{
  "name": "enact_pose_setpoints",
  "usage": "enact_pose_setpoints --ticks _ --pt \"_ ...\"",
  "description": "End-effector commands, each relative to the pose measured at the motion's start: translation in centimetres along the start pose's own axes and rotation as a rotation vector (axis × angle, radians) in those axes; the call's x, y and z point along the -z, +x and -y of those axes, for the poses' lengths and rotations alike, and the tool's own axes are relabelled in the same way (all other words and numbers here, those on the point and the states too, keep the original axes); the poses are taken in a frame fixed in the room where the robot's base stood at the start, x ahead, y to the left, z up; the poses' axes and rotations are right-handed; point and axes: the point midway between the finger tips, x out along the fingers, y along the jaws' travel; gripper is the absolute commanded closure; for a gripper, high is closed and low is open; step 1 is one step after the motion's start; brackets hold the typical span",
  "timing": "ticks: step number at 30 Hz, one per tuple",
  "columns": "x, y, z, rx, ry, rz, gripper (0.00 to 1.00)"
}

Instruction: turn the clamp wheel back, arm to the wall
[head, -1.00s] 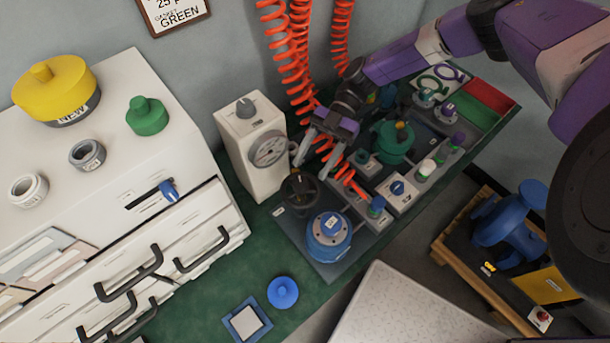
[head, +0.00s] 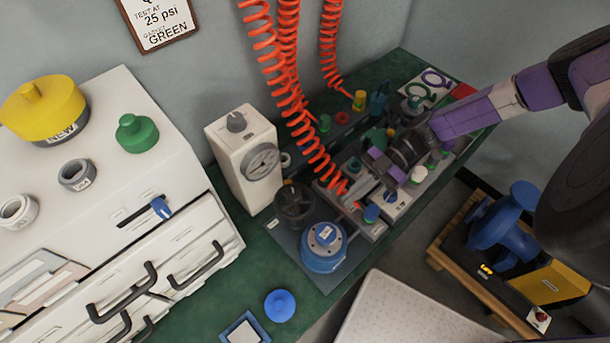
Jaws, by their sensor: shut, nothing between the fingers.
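The clamp wheel, a dark handwheel (head: 294,204), stands upright on the grey fixture plate, just behind a round blue flanged part (head: 325,246). I cannot make out a separate clamp arm on it. My gripper (head: 356,196) is to the right of the wheel, apart from it, pointing down and left over the grey blocks. Its pale fingers are together and hold nothing. My wrist hides much of the bench parts behind it.
A white gauge box (head: 246,150) stands left of the wheel, by the wall. Orange coiled hoses (head: 290,90) hang close to my gripper. A white drawer cabinet (head: 120,200) fills the left. Blue-capped and green-capped small parts crowd the bench right of the wheel.

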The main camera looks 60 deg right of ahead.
Motion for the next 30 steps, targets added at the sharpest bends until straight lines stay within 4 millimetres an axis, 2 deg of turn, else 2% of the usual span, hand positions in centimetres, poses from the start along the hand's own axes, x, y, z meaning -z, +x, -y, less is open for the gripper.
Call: enact_pose_setpoints --ticks 1,6,12,15,19,23,27,30 --pt "-0.2 0.0 1.7 -0.063 0.025 -0.010 1.00" --pt "-0.6 0.9 6.4 -0.259 0.098 -0.018 1.00" --pt "0.5 3.1 10.3 -0.485 0.188 -0.026 1.00" --pt "1.6 4.5 11.6 -0.594 0.236 -0.030 1.00" --pt "3.5 6.1 12.3 -0.734 0.299 -0.036 1.00" --pt "5.6 7.5 12.1 -0.872 0.368 -0.047 1.00" --pt "7.1 8.2 10.2 -1.028 0.468 -0.061 1.00" --pt "7.2 8.2 8.0 -1.137 0.560 -0.077 1.00"
